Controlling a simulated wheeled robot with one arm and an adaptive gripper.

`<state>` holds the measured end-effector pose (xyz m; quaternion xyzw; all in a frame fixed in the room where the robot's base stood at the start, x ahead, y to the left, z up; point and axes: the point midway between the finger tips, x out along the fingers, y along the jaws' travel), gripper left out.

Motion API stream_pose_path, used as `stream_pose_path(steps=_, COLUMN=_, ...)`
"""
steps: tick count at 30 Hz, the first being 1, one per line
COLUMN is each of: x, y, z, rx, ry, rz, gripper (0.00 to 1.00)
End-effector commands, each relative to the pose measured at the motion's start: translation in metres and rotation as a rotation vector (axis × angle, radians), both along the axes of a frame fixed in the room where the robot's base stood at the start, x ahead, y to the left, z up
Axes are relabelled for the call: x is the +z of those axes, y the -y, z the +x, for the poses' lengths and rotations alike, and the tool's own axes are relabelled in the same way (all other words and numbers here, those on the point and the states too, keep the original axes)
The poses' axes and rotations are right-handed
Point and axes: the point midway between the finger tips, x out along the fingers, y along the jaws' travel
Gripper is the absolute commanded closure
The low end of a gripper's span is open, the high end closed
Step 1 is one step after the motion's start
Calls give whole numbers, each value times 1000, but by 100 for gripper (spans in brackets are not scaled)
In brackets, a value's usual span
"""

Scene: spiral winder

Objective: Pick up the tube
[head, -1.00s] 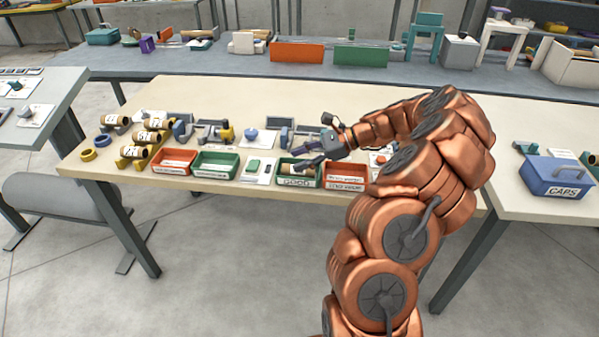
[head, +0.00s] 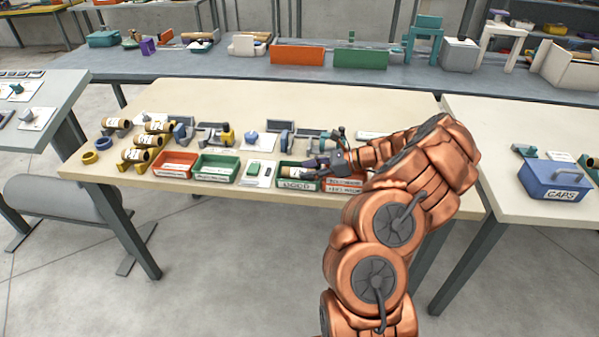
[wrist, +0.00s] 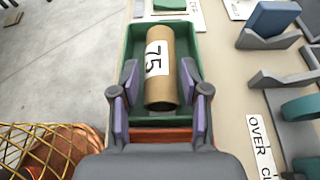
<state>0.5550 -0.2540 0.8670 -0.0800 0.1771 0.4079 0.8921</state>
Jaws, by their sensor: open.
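A brown cardboard tube (wrist: 160,65) with a white label reading 75 lies lengthwise in a green tray (wrist: 130,48) in the wrist view. In the head view the tube (head: 291,173) shows partly in the same green tray (head: 296,185), whose front label seems to read GOOD. My gripper (wrist: 159,82) is open, with one purple-padded finger on each side of the tube's near end. A gap shows beside the left finger; I cannot tell whether the right finger touches. In the head view my gripper (head: 312,168) is over this tray, hiding part of it.
A red tray (head: 342,185) adjoins the green one on the right. A green button box (head: 258,169) stands to its left, then another green tray (head: 214,168) and a red tray (head: 175,164). Several tubes (head: 135,155) lie in racks at left. Small fixtures stand behind the trays.

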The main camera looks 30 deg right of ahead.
Motion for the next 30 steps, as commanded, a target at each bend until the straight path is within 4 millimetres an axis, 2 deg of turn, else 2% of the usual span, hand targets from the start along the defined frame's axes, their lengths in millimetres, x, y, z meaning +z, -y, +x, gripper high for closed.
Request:
stream_pose_path(steps=5, x=-8, y=-15, z=13, rx=-1, ry=-2, rz=0, gripper=55)
stream_pose_path(steps=12, x=-9, y=-16, z=14, rx=-1, ry=1, rz=-2, gripper=55)
stream_pose_path(steps=20, x=-9, y=-16, z=14, rx=-1, ry=0, rz=-3, gripper=82)
stream_pose_path(steps=30, x=-6, y=-16, z=14, rx=-1, ry=0, rz=-3, gripper=82)
